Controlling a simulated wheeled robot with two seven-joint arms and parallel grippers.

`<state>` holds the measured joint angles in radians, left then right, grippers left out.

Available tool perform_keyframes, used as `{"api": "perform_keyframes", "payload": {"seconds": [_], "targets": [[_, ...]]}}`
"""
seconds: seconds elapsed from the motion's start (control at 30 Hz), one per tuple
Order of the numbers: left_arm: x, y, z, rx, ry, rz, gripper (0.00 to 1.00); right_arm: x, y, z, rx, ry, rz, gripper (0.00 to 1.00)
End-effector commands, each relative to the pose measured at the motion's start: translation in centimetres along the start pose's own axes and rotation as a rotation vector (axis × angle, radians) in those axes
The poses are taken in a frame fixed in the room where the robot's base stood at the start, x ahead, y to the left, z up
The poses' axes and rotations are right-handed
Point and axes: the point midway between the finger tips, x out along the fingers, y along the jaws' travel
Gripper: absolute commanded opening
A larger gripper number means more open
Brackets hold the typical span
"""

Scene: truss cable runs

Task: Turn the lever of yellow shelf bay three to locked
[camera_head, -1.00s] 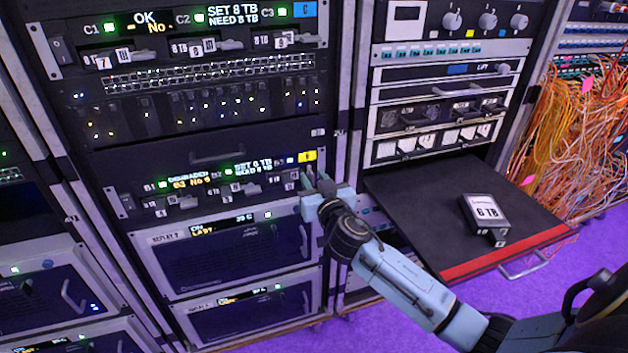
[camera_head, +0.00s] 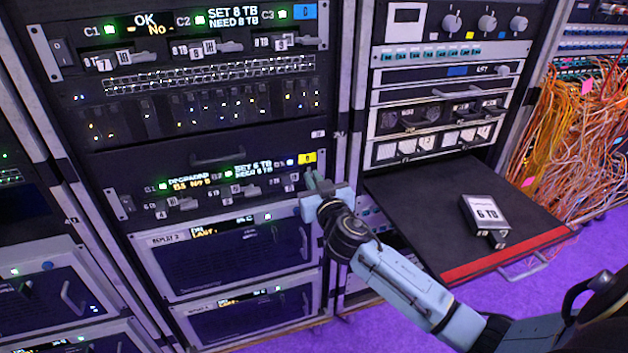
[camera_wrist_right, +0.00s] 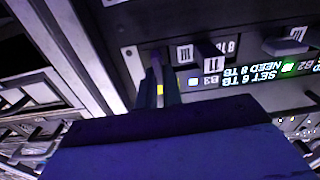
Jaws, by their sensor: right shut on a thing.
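The yellow shelf is the black drive shelf marked by a yellow tag (camera_head: 307,157), low in the middle rack in the head view. Its bay three is at the right end, and my right gripper (camera_head: 313,180) is there, largely covering the lever. In the right wrist view the gripper's fingers (camera_wrist_right: 158,88) are shut on the small dark lever (camera_wrist_right: 155,58) beside the B3 label (camera_wrist_right: 211,80). The lever's exact angle is hard to tell. My left gripper is not in view.
A pulled-out black shelf (camera_head: 410,200) with a red front edge holds a 6 TB drive (camera_head: 484,212), right of my forearm. A blue-tagged shelf (camera_head: 305,11) is above. Orange cables (camera_head: 570,140) hang at the far right. Purple floor (camera_head: 395,325) is open in front.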

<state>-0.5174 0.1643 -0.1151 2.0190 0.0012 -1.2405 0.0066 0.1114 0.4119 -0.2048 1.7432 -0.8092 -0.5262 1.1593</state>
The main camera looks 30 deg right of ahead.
Motion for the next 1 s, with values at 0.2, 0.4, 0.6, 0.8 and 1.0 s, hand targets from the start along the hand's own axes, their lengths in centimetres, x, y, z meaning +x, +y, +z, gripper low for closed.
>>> {"api": "perform_keyframes", "payload": {"seconds": [0.2,0.4,0.6,0.8,1.0], "targets": [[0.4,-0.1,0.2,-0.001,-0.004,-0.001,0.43,0.0,-0.1,-0.1,-0.116,0.0,0.002,0.0],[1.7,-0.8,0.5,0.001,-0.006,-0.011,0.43,0.0,-0.3,-0.1,-0.288,0.0,0.002,0.0],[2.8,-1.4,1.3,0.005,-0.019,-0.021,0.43,0.0,-0.5,0.0,-0.48,0.0,0.001,0.0],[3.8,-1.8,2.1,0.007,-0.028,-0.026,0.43,0.0,-0.7,0.1,-0.67,0.001,0.001,0.0],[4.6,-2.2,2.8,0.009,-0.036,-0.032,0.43,0.0,-0.8,0.2,-0.862,0.0,0.001,0.0]]}}
